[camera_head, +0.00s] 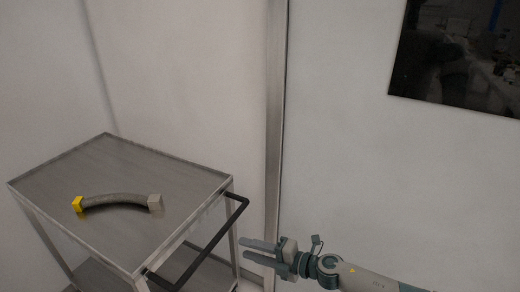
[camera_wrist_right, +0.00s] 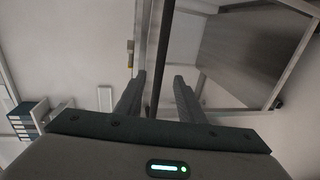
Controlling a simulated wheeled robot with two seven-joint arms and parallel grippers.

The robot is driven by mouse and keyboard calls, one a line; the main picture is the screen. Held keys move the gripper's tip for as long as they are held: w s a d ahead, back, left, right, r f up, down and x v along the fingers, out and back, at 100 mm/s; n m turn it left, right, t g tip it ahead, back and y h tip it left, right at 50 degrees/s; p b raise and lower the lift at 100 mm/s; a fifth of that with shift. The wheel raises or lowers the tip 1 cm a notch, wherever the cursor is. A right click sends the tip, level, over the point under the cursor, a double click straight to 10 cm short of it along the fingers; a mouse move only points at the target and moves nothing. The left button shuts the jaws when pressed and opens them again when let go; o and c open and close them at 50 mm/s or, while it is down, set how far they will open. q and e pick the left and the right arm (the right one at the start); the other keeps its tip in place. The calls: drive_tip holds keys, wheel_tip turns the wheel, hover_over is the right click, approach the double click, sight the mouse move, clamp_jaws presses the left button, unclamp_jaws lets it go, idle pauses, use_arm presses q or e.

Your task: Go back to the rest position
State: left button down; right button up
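My right gripper (camera_head: 260,250) is at the bottom centre of the head view, pointing left, just right of the cart's black handle. Its two fingers are apart with nothing between them. In the right wrist view the open fingers (camera_wrist_right: 158,82) also show, with a gap between them. My left gripper is not in the head view. A curved grey hose (camera_head: 118,199) with a yellow end block and a grey end block lies on the cart's top, away from the gripper.
A metal cart (camera_head: 170,170) with a black handle (camera_head: 212,246) stands at the left, near the wall. A dark panel (camera_head: 460,55) hangs on the wall at the upper right. A metal post (camera_head: 275,130) runs down the wall. Blue items on a shelf (camera_wrist_right: 30,118) show at the left of the wrist view.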

drive_tip(key=d+f+m+t+h, duration=0.2)
drive_tip(key=d+f+m, duration=0.2)
drive_tip(key=f+m, duration=0.3)
drive_tip(key=d+f+m+t+h, duration=0.2)
drive_tip(key=d+f+m, duration=0.15)
drive_tip(key=f, duration=0.45)
drive_tip(key=s+d+f+m+h, duration=0.3)
drive_tip(key=s+d+f+m, duration=0.1)
drive_tip(key=f, duration=0.4)
drive_tip(key=s+d+f+m+h, duration=0.2)
drive_tip(key=s+d+f+m, duration=0.25)
drive_tip(key=f, duration=0.45)
drive_tip(key=s+d+f+m+g+h, duration=0.1)
drive_tip(key=s+f, duration=0.5)
drive_tip(key=s, duration=0.6)
drive_tip(key=s+d+f+m+g+h, duration=0.1)
drive_tip(key=s+d+f+m+g, duration=0.2)
drive_tip(key=s, duration=1)
drive_tip(key=s+d+f+m+g+h, duration=0.2)
drive_tip(key=s+d+f+m, duration=0.3)
drive_tip(key=s+f, duration=0.6)
drive_tip(key=shift+s+d+f+g, duration=0.25)
drive_tip(key=shift+s+g, duration=0.25)
drive_tip(key=shift+s, duration=0.5)
drive_tip(key=shift+w+a, duration=0.1)
drive_tip(key=shift+a, duration=0.05)
